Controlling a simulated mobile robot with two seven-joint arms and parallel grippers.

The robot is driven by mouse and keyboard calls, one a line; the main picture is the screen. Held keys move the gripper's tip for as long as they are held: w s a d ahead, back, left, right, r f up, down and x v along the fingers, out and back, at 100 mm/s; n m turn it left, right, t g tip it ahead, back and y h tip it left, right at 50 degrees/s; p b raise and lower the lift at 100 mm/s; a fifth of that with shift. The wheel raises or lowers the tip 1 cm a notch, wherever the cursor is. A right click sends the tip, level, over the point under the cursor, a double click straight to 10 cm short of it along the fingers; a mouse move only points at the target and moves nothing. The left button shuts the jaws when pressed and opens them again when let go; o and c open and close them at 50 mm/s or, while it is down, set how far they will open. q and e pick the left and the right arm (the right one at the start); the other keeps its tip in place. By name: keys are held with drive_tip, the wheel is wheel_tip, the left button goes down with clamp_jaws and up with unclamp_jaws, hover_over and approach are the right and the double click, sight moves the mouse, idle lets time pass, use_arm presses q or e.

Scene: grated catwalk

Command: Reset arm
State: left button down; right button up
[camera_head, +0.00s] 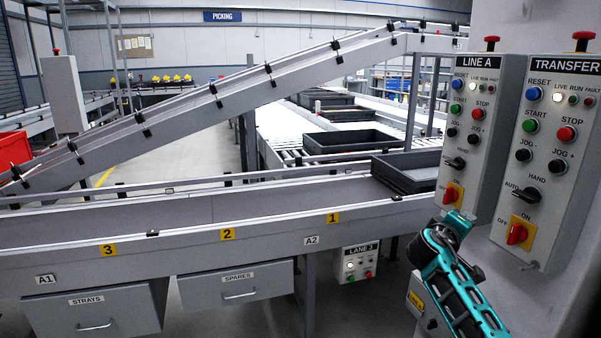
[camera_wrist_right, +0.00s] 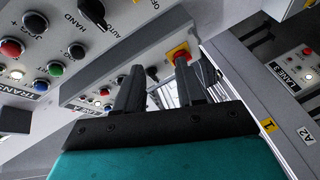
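The LINE A box (camera_head: 471,140) carries blue RESET, green START, red STOP, black jog buttons, a black HAND selector and a red OFF/ON switch (camera_head: 450,195) on a yellow plate. The TRANSFER box (camera_head: 549,160) beside it has the same layout. My right arm comes up from the lower right in the head view, ending just below the LINE A switch; its fingers are not clear there. In the right wrist view my right gripper (camera_wrist_right: 158,88) has its fingers apart, nothing held. The LINE A switch (camera_wrist_right: 181,54) shows beyond one fingertip; contact cannot be told. My left gripper is out of view.
A conveyor (camera_head: 240,215) with numbered yellow tags runs across the front, above the STRAYS (camera_head: 95,309) and SPARES (camera_head: 238,285) drawers. A black tray (camera_head: 405,172) sits at its right end. Red mushroom buttons top both tall boxes.

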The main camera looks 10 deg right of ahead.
drive_tip(key=w+a+r+t+y, duration=0.3)
drive_tip(key=w+a+t+y, duration=0.6)
drive_tip(key=a+y, duration=0.4)
drive_tip(key=s+a+f+g+y, duration=0.1)
drive_tip(key=s+a+f, duration=0.35)
drive_tip(key=f, duration=0.25)
drive_tip(key=s+a+f+n+g, duration=0.1)
drive_tip(key=s+a+f, duration=0.2)
drive_tip(key=s+f, duration=0.25)
drive_tip(key=s+a+f+g+y, duration=0.1)
drive_tip(key=s+a+f, duration=0.25)
drive_tip(key=f, duration=0.45)
drive_tip(key=s+a+f+g, duration=0.1)
drive_tip(key=s+a+f, duration=0.1)
drive_tip(key=s, duration=0.6)
drive_tip(key=s+a+f+g, duration=0.1)
drive_tip(key=s+a+f, duration=0.2)
drive_tip(key=s, duration=0.4)
drive_tip(key=s+a+f+g, duration=0.1)
drive_tip(key=s+f, duration=0.3)
drive_tip(key=s, duration=0.4)
drive_tip(key=shift+s+a+f+m+g+y, duration=0.15)
drive_tip(key=shift+s+a+m+g+y, duration=0.2)
drive_tip(key=shift+a, duration=0.4)
